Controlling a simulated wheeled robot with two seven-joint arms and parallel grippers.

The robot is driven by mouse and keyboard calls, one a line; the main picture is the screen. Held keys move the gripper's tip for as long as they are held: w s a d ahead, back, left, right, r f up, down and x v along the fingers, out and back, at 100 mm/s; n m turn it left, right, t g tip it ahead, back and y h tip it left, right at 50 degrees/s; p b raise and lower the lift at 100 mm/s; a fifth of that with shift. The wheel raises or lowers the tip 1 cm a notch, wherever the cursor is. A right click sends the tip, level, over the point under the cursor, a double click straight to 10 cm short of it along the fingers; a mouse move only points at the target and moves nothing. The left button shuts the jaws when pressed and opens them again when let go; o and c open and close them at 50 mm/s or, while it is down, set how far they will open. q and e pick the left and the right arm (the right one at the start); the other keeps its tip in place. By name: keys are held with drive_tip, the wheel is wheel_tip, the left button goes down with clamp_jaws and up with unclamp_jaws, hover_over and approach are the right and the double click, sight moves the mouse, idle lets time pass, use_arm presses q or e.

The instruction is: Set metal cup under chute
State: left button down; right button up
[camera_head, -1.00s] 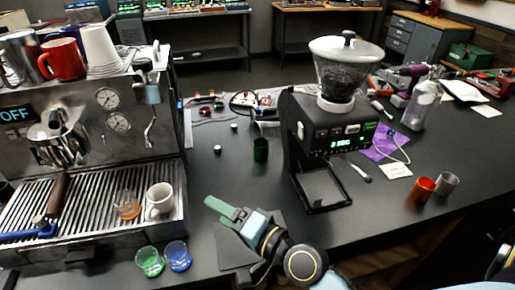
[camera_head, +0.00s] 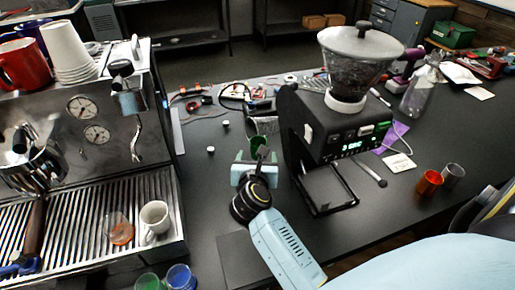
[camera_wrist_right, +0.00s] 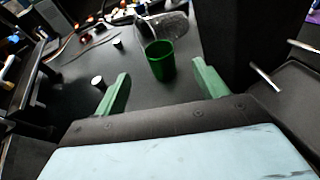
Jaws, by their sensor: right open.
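A green metal cup (camera_head: 257,145) stands on the dark table left of the grinder (camera_head: 345,125). It also shows in the right wrist view (camera_wrist_right: 160,60). A silver cup (camera_head: 453,174) and an orange metal cup (camera_head: 428,183) stand at the right. The grinder's chute is not clearly visible; its flat lower tray (camera_head: 327,188) is empty. My right gripper (camera_head: 255,162) is open just in front of the green cup. In the right wrist view its green fingers (camera_wrist_right: 160,85) are spread, the cup ahead between them, apparently untouched. My left gripper is out of view.
The espresso machine (camera_head: 90,130) stands at left, with a white cup (camera_head: 154,220) on its drip tray. Green (camera_head: 149,283) and blue (camera_head: 180,278) glasses stand nearby. A grey, glassy container (camera_wrist_right: 165,24) is close behind the green cup. A brush (camera_head: 372,174) lies right of the grinder.

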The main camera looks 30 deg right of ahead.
sight(259, 138)
drive_tip(key=x, duration=0.9)
drive_tip(key=shift+w+f, duration=0.15)
drive_tip(key=c, duration=1.1)
drive_tip(key=shift+c, duration=0.2)
